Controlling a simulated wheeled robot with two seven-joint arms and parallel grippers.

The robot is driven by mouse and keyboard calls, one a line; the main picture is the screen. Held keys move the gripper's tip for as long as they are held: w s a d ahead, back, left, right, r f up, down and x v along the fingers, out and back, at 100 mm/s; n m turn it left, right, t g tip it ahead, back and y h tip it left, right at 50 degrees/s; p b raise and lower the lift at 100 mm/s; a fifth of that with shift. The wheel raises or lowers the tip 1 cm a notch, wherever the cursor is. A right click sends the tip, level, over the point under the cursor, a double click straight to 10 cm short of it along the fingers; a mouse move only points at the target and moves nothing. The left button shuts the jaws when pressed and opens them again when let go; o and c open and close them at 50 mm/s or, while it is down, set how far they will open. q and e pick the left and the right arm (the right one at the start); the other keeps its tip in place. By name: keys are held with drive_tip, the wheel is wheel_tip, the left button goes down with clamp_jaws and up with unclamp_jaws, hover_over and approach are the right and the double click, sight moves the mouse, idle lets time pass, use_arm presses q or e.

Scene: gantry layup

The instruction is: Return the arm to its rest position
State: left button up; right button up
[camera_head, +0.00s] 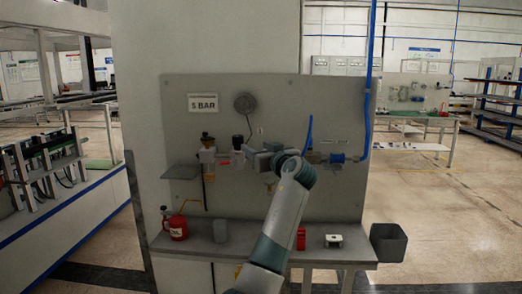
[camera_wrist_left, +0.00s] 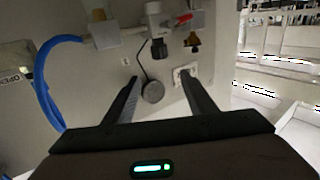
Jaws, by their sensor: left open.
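My left arm (camera_head: 282,215) rises from the bottom of the head view and bends left at the wrist, in front of a grey panel (camera_head: 335,105). My left gripper (camera_head: 250,157) is in front of the row of fittings on that panel and hides part of it. In the left wrist view the gripper (camera_wrist_left: 158,85) shows two dark fingers spread apart with nothing between them. Past the fingertips are a round black disc (camera_wrist_left: 153,92) on a thin cable and a fitting with a red lever (camera_wrist_left: 184,19). My right gripper is not in view.
A blue hose (camera_head: 368,90) runs down the panel's right side.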

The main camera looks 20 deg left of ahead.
use_arm(q)
drive_tip(key=s+a+f+m+g+h, duration=0.15)
drive_tip(key=s+f, duration=0.25)
drive_tip(key=f, duration=0.8)
drive_tip(key=s+f+m+h, duration=0.1)
drive_tip(key=s+f+h, duration=0.15)
drive_tip(key=f, duration=0.85)
drive_tip(key=s+d+f+m+g+h, duration=0.2)
drive_tip(key=s+f+m+h, duration=0.1)
drive_tip(key=s+f, duration=1.4)
drive_tip(key=s+d+f+m+g+h, duration=0.1)
drive_tip(key=s+d+f, duration=0.1)
drive_tip(key=s+f, duration=0.5)
drive_tip(key=s+d+f+m+g+h, duration=0.15)
drive_tip(key=s+f, duration=0.35)
drive_tip(key=s, duration=0.5)
drive_tip(key=s+d+f+m+g+h, duration=0.1)
drive_tip(key=s+d+m+g+h, duration=0.15)
drive_tip(key=s, duration=0.85)
drive_tip(key=s+d+f+m+g+h, duration=0.1)
drive_tip(key=s+d, duration=0.3)
drive_tip(key=s, duration=0.7)
wheel_tip(320, 180, down, 28)
drive_tip(key=s, duration=0.1)
drive_tip(key=s+a+f+g, duration=0.2)
drive_tip(key=s+a+f, duration=0.1)
drive_tip(key=s+f, duration=1.4)
drive_tip(key=shift+s+f, duration=0.35)
drive_tip(key=shift+f, duration=0.05)
